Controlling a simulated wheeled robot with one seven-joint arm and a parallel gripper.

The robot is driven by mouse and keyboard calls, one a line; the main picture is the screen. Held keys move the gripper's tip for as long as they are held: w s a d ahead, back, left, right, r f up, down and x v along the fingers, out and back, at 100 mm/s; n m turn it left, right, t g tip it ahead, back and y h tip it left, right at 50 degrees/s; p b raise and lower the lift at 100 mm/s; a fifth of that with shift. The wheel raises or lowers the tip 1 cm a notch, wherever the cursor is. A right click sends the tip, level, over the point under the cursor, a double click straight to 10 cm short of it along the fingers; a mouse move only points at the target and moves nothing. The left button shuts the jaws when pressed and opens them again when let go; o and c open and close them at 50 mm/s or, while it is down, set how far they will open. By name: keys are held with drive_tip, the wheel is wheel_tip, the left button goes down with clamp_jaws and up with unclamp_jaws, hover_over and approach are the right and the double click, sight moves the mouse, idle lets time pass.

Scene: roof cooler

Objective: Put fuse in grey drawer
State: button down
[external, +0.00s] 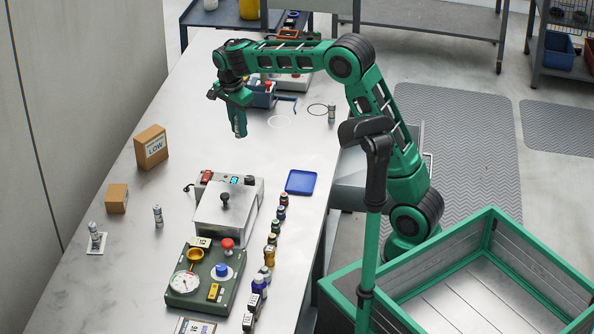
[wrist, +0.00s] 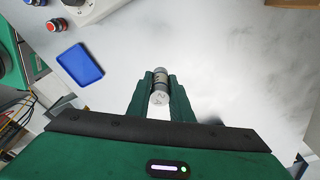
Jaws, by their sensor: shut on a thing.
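My gripper (external: 239,132) is raised over the middle of the long table and points down. In the wrist view my gripper (wrist: 161,92) is shut on a small grey cylindrical fuse (wrist: 161,76) with a pale end face; the fingers hide part of its sides. In the external view the held fuse cannot be told apart. A grey drawer-like unit (external: 347,187) juts out at the table's right side, partly hidden behind my arm; I cannot tell how far it is open.
Similar small cylinders stand on the table (external: 140,185), one at left (external: 157,216), one on a white pad (external: 94,232) and one at the right edge (external: 331,114). A blue tray (external: 301,182), cardboard boxes (external: 151,147) and a green gauge panel (external: 206,272) also stand there.

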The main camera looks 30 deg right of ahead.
drive_tip(key=shift+s+a+r, duration=0.4)
drive_tip(key=shift+a, duration=0.15)
drive_tip(key=shift+r, duration=0.55)
wheel_tip(320, 180, up, 4)
drive_tip(key=m+g, duration=0.1)
drive_tip(key=m, duration=0.8)
hover_over(360, 184)
drive_tip(key=s+a, duration=0.3)
drive_tip(key=a, duration=0.1)
drive_tip(key=f, duration=3.2)
drive_tip(key=shift+s+d, duration=0.35)
